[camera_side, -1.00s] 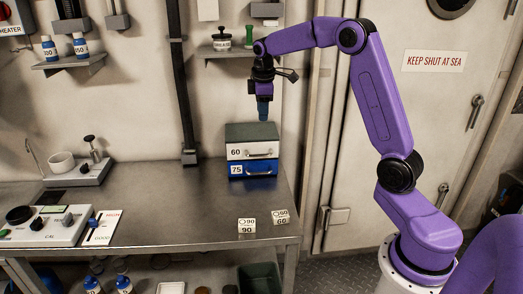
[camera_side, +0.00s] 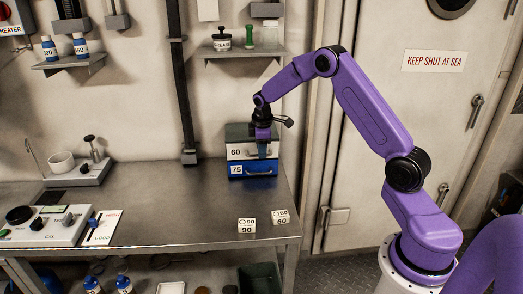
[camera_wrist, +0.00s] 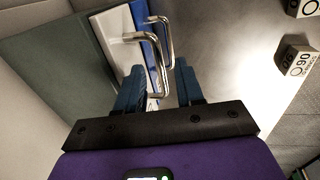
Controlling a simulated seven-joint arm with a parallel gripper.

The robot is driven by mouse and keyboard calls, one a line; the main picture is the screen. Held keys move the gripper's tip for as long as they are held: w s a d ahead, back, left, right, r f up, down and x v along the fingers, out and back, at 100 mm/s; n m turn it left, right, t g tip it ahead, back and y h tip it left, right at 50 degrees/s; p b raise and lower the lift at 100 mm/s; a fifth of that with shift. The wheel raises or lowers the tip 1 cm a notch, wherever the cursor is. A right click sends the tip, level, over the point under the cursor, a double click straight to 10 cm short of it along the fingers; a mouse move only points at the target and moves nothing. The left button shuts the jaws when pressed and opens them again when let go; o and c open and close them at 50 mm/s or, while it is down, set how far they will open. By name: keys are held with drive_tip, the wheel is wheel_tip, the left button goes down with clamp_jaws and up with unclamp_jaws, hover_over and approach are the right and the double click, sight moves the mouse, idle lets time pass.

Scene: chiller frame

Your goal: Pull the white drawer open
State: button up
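The white drawer (camera_side: 235,153), marked 60, is the upper one in a small dark-topped cabinet (camera_side: 245,131) on the bench. Its front looks flush with the blue drawer (camera_side: 237,170), marked 75, below it. My gripper (camera_side: 266,152) is in front of the white drawer, pointing down, and hides part of its handle. In the wrist view my gripper (camera_wrist: 157,84) is open, and the white drawer's metal handle (camera_wrist: 157,70) shows between its two blue fingers. I cannot tell whether they touch it. The blue drawer's handle (camera_wrist: 168,40) lies beyond it.
Two marked blocks, a 90 block (camera_side: 247,226) and a 60 block (camera_side: 280,217), stand near the bench's front right. A wall shelf (camera_side: 235,52) with jars is above the cabinet.

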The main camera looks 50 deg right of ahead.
drive_tip(key=shift+f, duration=0.45)
clamp_jaws()
idle(1.2)
